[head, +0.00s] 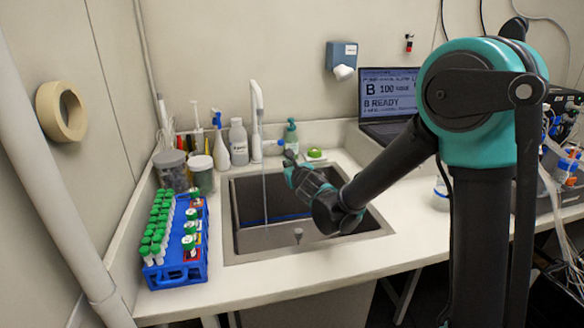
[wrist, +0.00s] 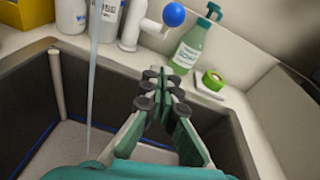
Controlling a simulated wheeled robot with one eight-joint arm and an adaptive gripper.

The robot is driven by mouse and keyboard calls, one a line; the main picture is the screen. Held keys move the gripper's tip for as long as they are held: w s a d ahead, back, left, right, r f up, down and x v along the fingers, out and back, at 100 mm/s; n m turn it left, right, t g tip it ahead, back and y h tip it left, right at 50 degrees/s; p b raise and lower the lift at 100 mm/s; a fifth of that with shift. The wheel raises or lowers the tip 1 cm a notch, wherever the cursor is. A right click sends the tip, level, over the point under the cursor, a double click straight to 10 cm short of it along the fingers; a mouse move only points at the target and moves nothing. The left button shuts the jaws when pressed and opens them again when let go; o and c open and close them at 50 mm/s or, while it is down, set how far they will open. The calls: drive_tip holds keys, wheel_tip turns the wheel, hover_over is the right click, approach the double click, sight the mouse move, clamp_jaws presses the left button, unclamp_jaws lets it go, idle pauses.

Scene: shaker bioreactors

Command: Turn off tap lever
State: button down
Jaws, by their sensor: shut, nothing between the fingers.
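The white tap (head: 257,105) stands behind the sink, and a thin stream of water (head: 264,195) falls from it into the basin. The stream also shows at the left of the wrist view (wrist: 92,80). In the wrist view the tap lever (wrist: 174,14) ends in a blue ball beside the white tap base (wrist: 131,32). My gripper (head: 289,158) is over the back part of the sink, to the right of the stream. In the wrist view its fingertips (wrist: 157,88) are together and empty, below the blue ball in the picture and apart from it.
The sink (wrist: 228,120) lies under my gripper. White bottles (head: 238,142) stand left of the tap. A blue rack (head: 180,275) of green-capped tubes is left of the sink.

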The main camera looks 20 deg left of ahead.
sight(283, 141)
drive_tip(key=shift+w+a+r, duration=0.65)
drive_tip(key=shift+a+r, duration=0.05)
drive_tip(key=shift+r, duration=0.1)
drive_tip(key=shift+w+a+r, duration=0.65)
drive_tip(key=shift+r, duration=0.15)
drive_tip(key=shift+w+a+r, duration=0.1)
drive_tip(key=shift+w+r, duration=0.1)
drive_tip(key=shift+r, duration=0.35)
drive_tip(key=shift+w+a+r, duration=0.15)
drive_tip(key=shift+w+r, duration=0.05)
drive_tip(key=shift+r, duration=0.4)
drive_tip(key=shift+w+a+r, duration=0.1)
drive_tip(key=shift+w+r, duration=0.1)
drive_tip(key=shift+r, duration=0.35)
